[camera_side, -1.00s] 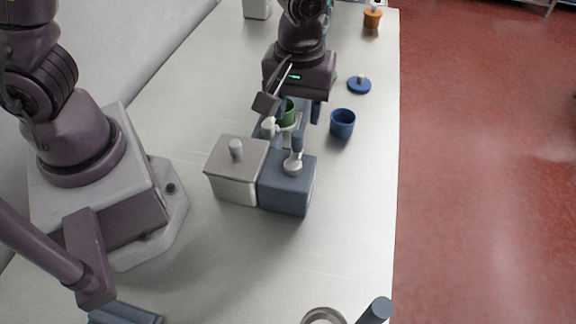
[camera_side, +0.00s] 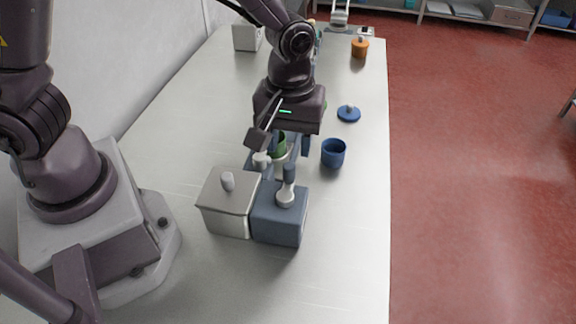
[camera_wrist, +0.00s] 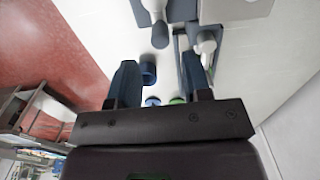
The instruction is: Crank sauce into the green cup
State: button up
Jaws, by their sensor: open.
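The green cup (camera_side: 279,146) stands behind the kettle, beside its pale spout (camera_side: 262,160), partly hidden by my gripper. A sliver of green (camera_wrist: 178,100) shows past my palm in the wrist view. The kettle is a lidded grey metal box (camera_side: 222,212) joined to a blue-grey box (camera_side: 278,225). A crank with a blue-grey handle (camera_side: 289,173) rises from the blue-grey box; the handle's knob (camera_wrist: 160,36) shows in the wrist view. My gripper (camera_wrist: 160,64) is open, its blue fingers wide apart with nothing held, pointing down near the green cup. Any contact is unclear.
A blue cup (camera_side: 333,154) stands close to the right of my gripper. A blue lid (camera_side: 348,115) lies farther back, with an orange pot (camera_side: 360,48) beyond. A grey container (camera_side: 247,37) stands at the back left. The table front (camera_side: 250,285) is clear.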

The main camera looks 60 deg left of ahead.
aim_at(290, 166)
jog(key=shift+f, duration=3.4)
jog(key=c, duration=0.6)
